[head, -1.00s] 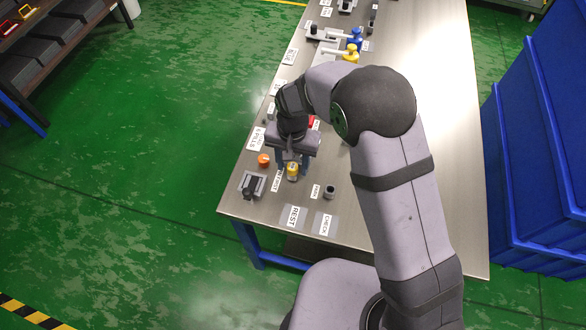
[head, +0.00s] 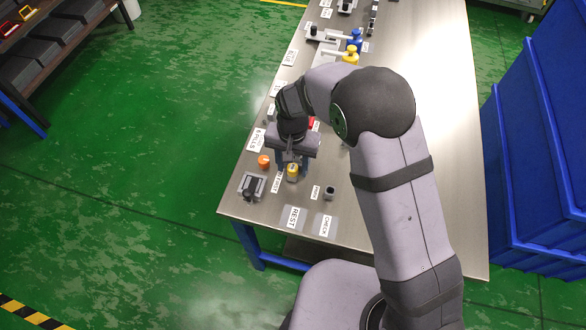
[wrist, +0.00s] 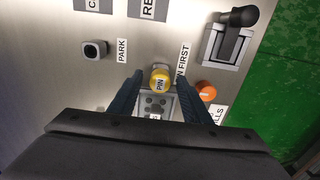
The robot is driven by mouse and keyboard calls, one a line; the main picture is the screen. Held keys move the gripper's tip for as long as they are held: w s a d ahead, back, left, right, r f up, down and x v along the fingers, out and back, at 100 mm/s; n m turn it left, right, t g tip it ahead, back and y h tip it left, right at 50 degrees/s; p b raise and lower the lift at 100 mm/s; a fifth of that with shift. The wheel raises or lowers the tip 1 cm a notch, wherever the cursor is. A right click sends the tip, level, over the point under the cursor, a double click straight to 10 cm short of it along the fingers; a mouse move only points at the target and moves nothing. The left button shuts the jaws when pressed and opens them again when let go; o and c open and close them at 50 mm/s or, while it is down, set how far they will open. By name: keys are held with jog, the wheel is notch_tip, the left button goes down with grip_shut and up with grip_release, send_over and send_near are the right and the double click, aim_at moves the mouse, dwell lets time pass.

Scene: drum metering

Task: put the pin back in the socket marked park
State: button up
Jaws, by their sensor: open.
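The pin has a yellow cap marked PIN and shows in the head view (head: 292,169) and in the wrist view (wrist: 160,80). It stands upright at a grey block near the table's front left. My gripper (head: 286,160) is over that block with its fingers pointing down. In the wrist view my gripper (wrist: 162,85) is open, with one finger on each side of the pin; I cannot tell whether either touches it. The park socket is a small dark square block with a round hole (wrist: 95,49), beside the PARK label (wrist: 122,50). It also shows in the head view (head: 329,192) and looks empty.
An orange knob (head: 264,161) is left of the pin. A grey bracket with a black lever (head: 252,187) is at the table's left edge. REST (head: 293,217) and CHECK (head: 325,225) labels lie on the front of the table. Yellow and blue knobs stand farther back.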

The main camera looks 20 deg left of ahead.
aim_at(293, 167)
dwell(0.4)
grip_shut()
jog(key=shift+r, duration=0.2)
jog(key=shift+r+p, duration=2.4)
jog(key=shift+r, duration=0.4)
jog(key=shift+r, duration=0.15)
jog(key=shift+r+p, duration=1.6)
jog(key=shift+r, duration=0.3)
